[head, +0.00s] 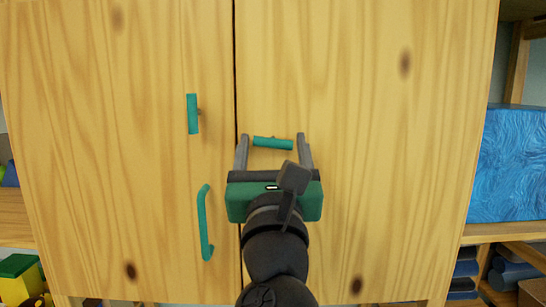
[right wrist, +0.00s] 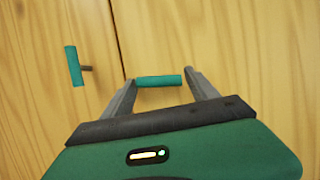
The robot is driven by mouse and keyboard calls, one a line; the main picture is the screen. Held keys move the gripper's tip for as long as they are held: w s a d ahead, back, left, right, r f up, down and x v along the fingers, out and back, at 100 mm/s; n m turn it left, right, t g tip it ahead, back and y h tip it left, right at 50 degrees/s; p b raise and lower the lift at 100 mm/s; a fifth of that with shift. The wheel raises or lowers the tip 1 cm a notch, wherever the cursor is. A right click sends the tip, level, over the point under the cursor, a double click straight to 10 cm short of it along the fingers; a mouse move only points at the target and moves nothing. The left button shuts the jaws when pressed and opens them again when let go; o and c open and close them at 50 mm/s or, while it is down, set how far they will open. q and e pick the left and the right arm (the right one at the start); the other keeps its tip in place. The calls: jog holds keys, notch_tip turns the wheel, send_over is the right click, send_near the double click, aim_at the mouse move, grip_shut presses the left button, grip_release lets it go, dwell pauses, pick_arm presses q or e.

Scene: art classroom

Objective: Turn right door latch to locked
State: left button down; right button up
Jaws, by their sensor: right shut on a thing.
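The right door latch (head: 272,143) is a small teal bar on the right door (head: 360,120) of a wooden cabinet. It lies about horizontal, tilted slightly down to the right in the head view. My right gripper (head: 272,138) comes up from below and is shut on the latch, one finger at each end. In the right wrist view the latch (right wrist: 158,81) spans the space between the two fingertips. The left door latch (head: 192,114) is a similar teal bar, standing upright; it also shows in the right wrist view (right wrist: 72,66). My left gripper is not in view.
A teal pull handle (head: 203,222) is on the left door (head: 110,120), left of my arm. A dark seam parts the two closed doors. Open shelves flank the cabinet; a blue patterned box (head: 512,165) stands on the right one, a green-and-yellow object (head: 18,278) at lower left.

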jog(key=m+h+b, duration=0.2)
jog(key=m, duration=0.1)
jog(key=m+b, duration=0.1)
jog(key=m, duration=0.1)
jog(key=shift+a+f+h, duration=0.2)
jog(key=shift+f+h, duration=0.15)
jog(key=shift+h, duration=0.05)
jog(key=m+h+b, duration=0.1)
jog(key=m, duration=0.1)
jog(key=shift+m+g, duration=0.4)
jog(key=shift+a+r+m+g+h, duration=0.15)
jog(key=shift+m+g+h, duration=0.15)
jog(key=shift+m+h, duration=0.65)
jog(key=m, duration=0.3)
jog(key=shift+r+g+h, duration=0.1)
jog(key=shift+g+h, duration=0.15)
jog(key=shift+g, duration=0.05)
jog(key=shift+a+r+m+g+h+p, duration=0.1)
jog(key=shift+m+g+h+p, duration=0.25)
jog(key=shift+m, duration=0.7)
jog(key=m+g+p, duration=0.1)
jog(key=m+p, duration=0.1)
jog(key=m, duration=0.2)
jog(key=shift+g, duration=0.35)
jog(key=shift+m+g+h+p, duration=0.25)
jog(key=shift+m+g+p, duration=0.2)
jog(key=shift+m, duration=0.65)
